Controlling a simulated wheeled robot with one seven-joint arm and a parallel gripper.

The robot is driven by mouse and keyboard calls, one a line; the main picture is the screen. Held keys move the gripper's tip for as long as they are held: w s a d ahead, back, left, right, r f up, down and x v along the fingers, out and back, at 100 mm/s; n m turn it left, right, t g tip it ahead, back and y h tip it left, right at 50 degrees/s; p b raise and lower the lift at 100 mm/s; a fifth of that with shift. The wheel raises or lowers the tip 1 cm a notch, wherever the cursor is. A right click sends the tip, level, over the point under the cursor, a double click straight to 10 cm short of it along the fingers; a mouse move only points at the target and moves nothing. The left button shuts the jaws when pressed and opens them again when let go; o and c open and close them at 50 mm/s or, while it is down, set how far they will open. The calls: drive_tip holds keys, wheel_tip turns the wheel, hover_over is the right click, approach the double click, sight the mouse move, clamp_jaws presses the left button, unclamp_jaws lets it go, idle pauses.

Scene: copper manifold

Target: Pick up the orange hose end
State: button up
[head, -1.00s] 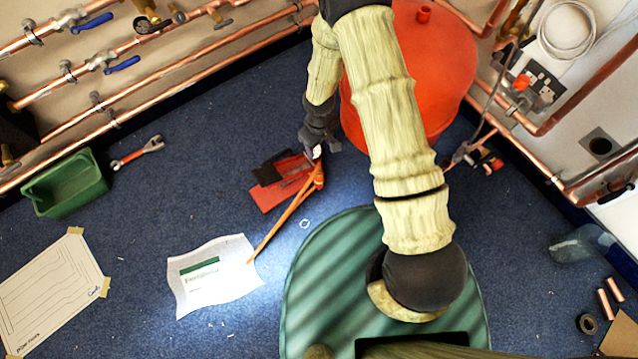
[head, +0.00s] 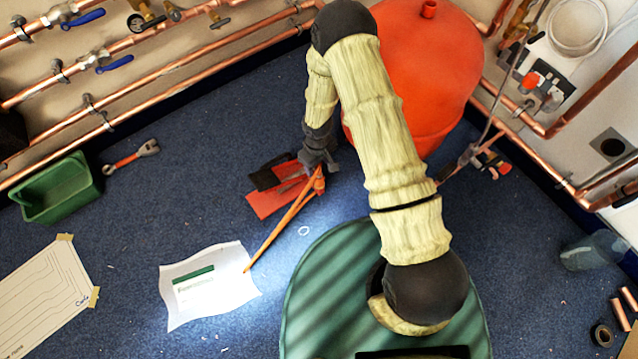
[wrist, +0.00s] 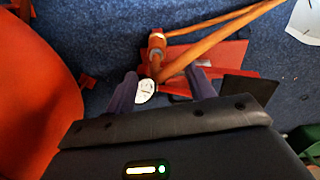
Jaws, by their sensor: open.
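The orange hose (head: 283,228) lies on the blue carpet as two long orange lengths that meet at a joint near my gripper. In the wrist view the hose end (wrist: 156,55) shows a thicker fitting with a pale band, just ahead of my fingertips. My gripper (head: 318,168) is over this end in the head view. In the wrist view my gripper (wrist: 163,84) is open, with one dark finger on each side of the end. A small white disc (wrist: 145,91) shows between the fingers, nearer the left one. I cannot tell whether a finger touches the hose.
A red flat sheet (head: 268,203) and a dark piece lie beside the hose. A large red tank (head: 425,70) stands close to the right of my gripper. A white paper (head: 205,287), a green bin (head: 55,190) and a wrench (head: 130,156) lie left. Copper pipes line the walls.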

sight(318, 174)
wheel_tip(318, 174, down, 5)
drive_tip(key=shift+b, duration=1.15)
drive_tip(key=f+b, duration=0.4)
drive_tip(key=f, duration=0.1)
drive_tip(key=shift+w+d+f+b, duration=0.1)
drive_tip(key=shift+d+b, duration=0.15)
drive_tip(key=shift+b, duration=0.05)
drive_tip(key=c, duration=1.1)
drive_tip(key=shift+r, duration=0.2)
